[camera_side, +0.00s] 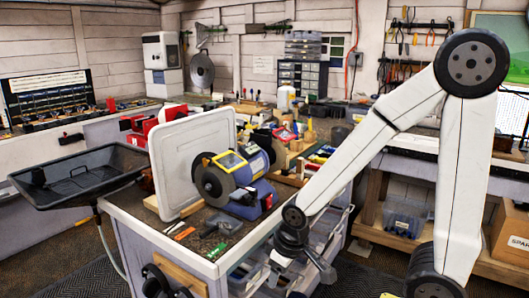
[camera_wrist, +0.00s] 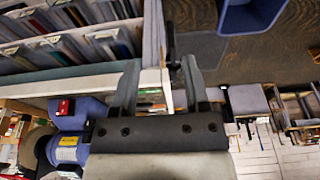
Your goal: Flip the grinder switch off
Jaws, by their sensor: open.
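The bench grinder (camera_side: 236,176) has a blue body, a grey wheel and a yellow-framed shield, and stands on the workbench (camera_side: 150,222). In the wrist view the blue grinder (camera_wrist: 68,123) is at the left edge. A small red switch (camera_wrist: 64,106) shows on its blue base; I cannot tell its position. My gripper (camera_side: 300,268) hangs in front of the bench's right side, below the top, apart from the grinder.
A white upright panel (camera_side: 190,160) stands behind the grinder, and a black tray (camera_side: 80,178) is at the left. Small tools (camera_side: 185,233) lie at the bench's front corner. Clear bins (camera_side: 248,272) fill the shelves under the bench, close to my gripper. Open floor (camera_side: 360,270) lies right of it.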

